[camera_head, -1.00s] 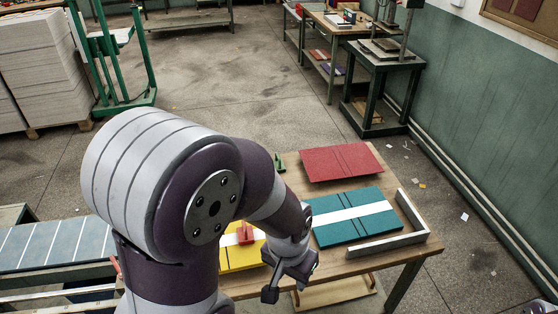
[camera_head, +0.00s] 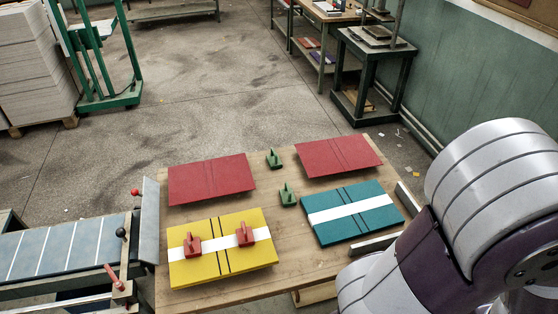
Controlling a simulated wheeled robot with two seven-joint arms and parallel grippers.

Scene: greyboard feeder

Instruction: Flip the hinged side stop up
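No part is clearly readable as the hinged side stop. A blue-grey feeder bed (camera_head: 65,252) with white stripes stands at the left. A grey upright plate (camera_head: 149,222) stands at its right end, beside the table. Near it are a red knob (camera_head: 135,192), a black knob (camera_head: 121,232) and a red-tipped lever (camera_head: 113,277). My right arm fills the lower right corner, but its gripper is out of view. My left gripper is out of view too.
The wooden table (camera_head: 285,243) carries two red covers (camera_head: 211,178), a yellow board (camera_head: 185,270) with two red handled blocks (camera_head: 245,235), a teal board (camera_head: 350,226), two green handled blocks (camera_head: 288,195) and a light angle frame (camera_head: 375,243), partly hidden by my arm.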

